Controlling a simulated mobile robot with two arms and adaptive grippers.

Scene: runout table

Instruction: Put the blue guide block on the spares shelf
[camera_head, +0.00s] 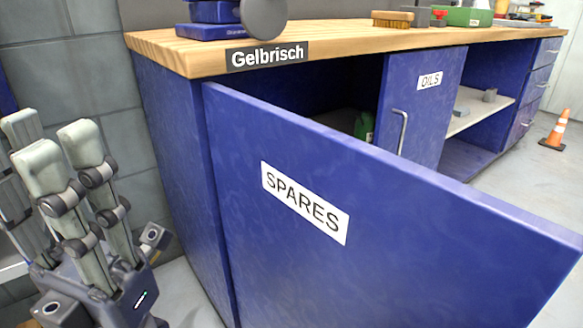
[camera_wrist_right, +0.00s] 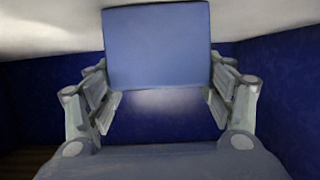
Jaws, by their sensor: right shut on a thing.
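The blue guide block (camera_wrist_right: 157,45) shows in the right wrist view between the fingers of my right gripper (camera_wrist_right: 158,82), which is shut on it. Dark blue panels surround it, and a pale surface (camera_wrist_right: 45,30) lies along the top of that view. I cannot tell whether the block touches this surface. The blue door labelled SPARES (camera_head: 350,220) stands open in the head view and hides most of the compartment behind it. My right gripper is not visible in the head view. My left gripper (camera_head: 62,150) is at the lower left, fingers up, apart and empty.
The blue bench (camera_head: 165,140) has a wooden top (camera_head: 345,45) with several items on it. The OILS door (camera_head: 425,100) is right of the dark opening, where a green object (camera_head: 364,126) partly shows. A traffic cone (camera_head: 556,130) stands on the floor at right.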

